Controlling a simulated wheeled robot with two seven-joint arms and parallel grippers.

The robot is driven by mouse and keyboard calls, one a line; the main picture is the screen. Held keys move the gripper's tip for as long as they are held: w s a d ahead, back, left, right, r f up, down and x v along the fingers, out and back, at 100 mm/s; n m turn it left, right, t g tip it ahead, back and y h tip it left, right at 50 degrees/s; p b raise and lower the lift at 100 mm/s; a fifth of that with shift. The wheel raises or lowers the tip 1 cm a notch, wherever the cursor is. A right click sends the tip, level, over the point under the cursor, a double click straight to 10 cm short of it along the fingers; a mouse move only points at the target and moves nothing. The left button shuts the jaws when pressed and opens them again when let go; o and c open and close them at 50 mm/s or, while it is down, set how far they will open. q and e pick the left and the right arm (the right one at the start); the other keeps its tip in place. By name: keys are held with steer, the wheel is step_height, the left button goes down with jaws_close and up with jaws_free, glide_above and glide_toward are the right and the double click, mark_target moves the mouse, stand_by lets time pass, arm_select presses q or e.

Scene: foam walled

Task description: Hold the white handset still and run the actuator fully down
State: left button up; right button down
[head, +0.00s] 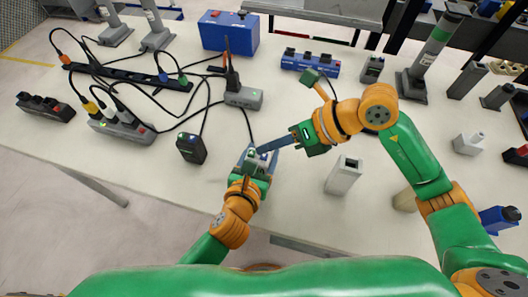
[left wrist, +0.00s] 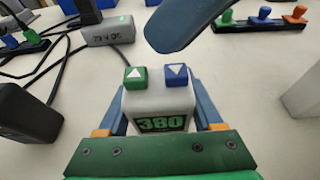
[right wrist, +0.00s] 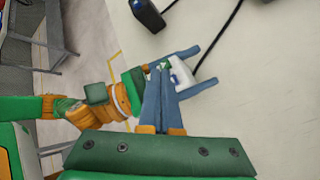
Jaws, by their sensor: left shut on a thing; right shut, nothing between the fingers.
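The white handset (left wrist: 155,105) stands between the fingers of my left gripper (head: 260,153), which is shut on it. Its display reads 380. On its top are a green button (left wrist: 135,77) with an up arrow and a blue button (left wrist: 176,75) with a down arrow. My right gripper (right wrist: 160,68) is shut and empty. Its fingertips are close to the handset's buttons; in the left wrist view they show above and beyond the blue button (left wrist: 160,40), with a gap in the picture. Several grey columns, one (head: 435,45) at back right, stand on the table; I cannot tell which is the actuator.
A grey supply box (head: 243,97) and a blue case (head: 229,33) are behind. An open-topped white block (head: 343,175) stands right of the handset. The table front is mostly clear.

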steer(key=shift+f, duration=0.15)
steer(key=shift+f, duration=0.3)
steer(key=shift+f, duration=0.5)
stand_by(0.8)
steer(key=shift+r, duration=0.1)
stand_by(3.1)
steer(key=shift+r, duration=0.85)
step_height(320, 180, up, 5)
stand_by(0.6)
